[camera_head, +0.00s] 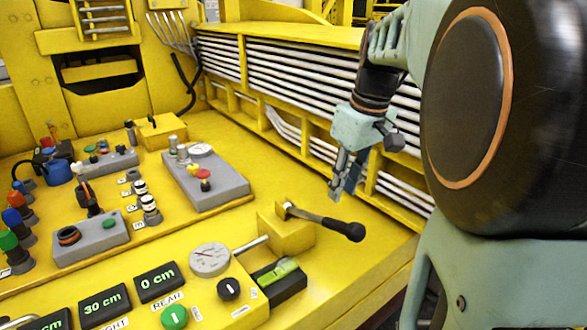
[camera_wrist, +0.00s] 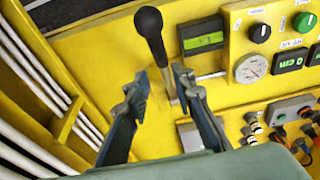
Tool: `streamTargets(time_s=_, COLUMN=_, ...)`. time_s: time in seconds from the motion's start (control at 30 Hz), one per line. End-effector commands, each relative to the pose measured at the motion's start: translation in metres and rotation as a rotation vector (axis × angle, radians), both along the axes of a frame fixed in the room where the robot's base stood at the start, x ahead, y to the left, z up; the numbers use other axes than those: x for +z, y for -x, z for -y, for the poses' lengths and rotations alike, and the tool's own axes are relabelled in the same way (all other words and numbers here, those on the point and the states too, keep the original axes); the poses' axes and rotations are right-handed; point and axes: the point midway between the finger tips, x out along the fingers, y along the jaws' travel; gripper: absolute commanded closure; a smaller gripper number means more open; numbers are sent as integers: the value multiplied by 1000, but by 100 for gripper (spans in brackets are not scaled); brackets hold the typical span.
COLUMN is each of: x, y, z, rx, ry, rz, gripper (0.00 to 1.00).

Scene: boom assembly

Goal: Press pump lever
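The pump lever (camera_head: 328,222) is a dark rod with a black knob, fixed to a yellow block (camera_head: 285,232) on the yellow panel and lying towards the right. In the wrist view the lever (camera_wrist: 153,38) shows its knob at the top, with its shaft running down between the fingertips. My gripper (camera_head: 342,192) hangs fingers-down above and behind the lever in the head view. In the wrist view my gripper (camera_wrist: 161,78) is open, with a gap between its two fingers. I see no contact with the lever.
A round gauge (camera_head: 210,260), a black box with a green display (camera_head: 279,275) and a grey button box (camera_head: 205,179) lie left of the lever. White pipes (camera_head: 300,80) run behind my gripper. The yellow surface between the lever and the pipes is clear.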

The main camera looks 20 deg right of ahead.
Motion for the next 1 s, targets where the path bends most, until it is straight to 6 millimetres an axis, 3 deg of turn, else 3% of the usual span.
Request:
streamTargets(time_s=0.2, x=0, y=0, z=0, rx=0, ry=0, rz=0, gripper=77)
streamTargets(time_s=0.43, x=11, y=5, z=17, rx=-47, ry=-72, rz=34, gripper=100)
streamTargets(time_s=0.7, x=53, y=17, z=42, rx=-89, ry=-226, rz=144, gripper=100)
streamTargets(time_s=1.0, x=63, y=20, z=44, rx=-88, ry=-246, rz=162, gripper=100)
